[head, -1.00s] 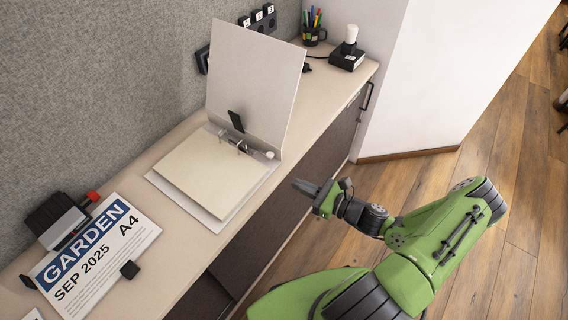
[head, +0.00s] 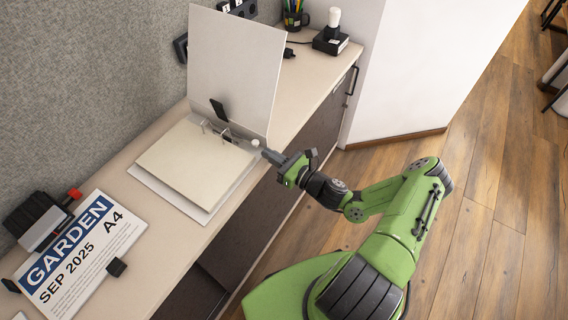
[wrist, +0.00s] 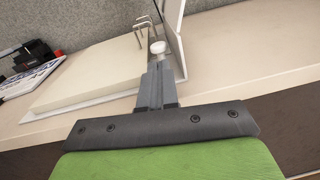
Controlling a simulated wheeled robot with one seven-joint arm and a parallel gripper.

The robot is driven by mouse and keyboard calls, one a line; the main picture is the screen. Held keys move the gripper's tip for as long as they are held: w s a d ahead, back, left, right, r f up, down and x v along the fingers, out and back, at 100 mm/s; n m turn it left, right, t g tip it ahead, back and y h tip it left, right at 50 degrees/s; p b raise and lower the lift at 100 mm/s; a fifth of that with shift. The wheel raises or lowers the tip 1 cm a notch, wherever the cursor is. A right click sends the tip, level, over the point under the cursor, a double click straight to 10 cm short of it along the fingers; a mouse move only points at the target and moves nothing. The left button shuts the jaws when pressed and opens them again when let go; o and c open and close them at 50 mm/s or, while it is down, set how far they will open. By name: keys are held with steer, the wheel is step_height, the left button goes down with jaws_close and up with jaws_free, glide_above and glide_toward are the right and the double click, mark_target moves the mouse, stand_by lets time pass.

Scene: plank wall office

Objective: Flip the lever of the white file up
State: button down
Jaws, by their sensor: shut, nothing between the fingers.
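The white file (head: 183,208) lies open on the counter, its cover (head: 235,65) standing upright and a stack of cream paper (head: 193,163) on its base. Metal rings (head: 224,131) stand at the hinge side. The lever's white round knob (head: 255,142) sits low at the front end of the mechanism; it also shows in the wrist view (wrist: 158,47). My gripper (head: 267,154) is shut and empty, its tips just in front of the knob. In the wrist view the tips (wrist: 158,68) are right below the knob; I cannot tell whether they touch.
A printed GARDEN sheet (head: 80,255) and a black-and-white device with a red knob (head: 38,222) lie at the left. A pen cup (head: 295,20) and a black box with a white top (head: 331,38) stand at the far end. The upright cover borders the knob.

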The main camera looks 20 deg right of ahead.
steer(key=shift+x, duration=0.85)
steer(key=shift+r, duration=0.1)
steer(key=shift+d+r+p, duration=0.1)
steer(key=shift+r+p, duration=0.3)
steer(key=shift+p, duration=0.4)
steer(key=shift+g+p, duration=0.3)
steer(key=shift+w+r, duration=0.1)
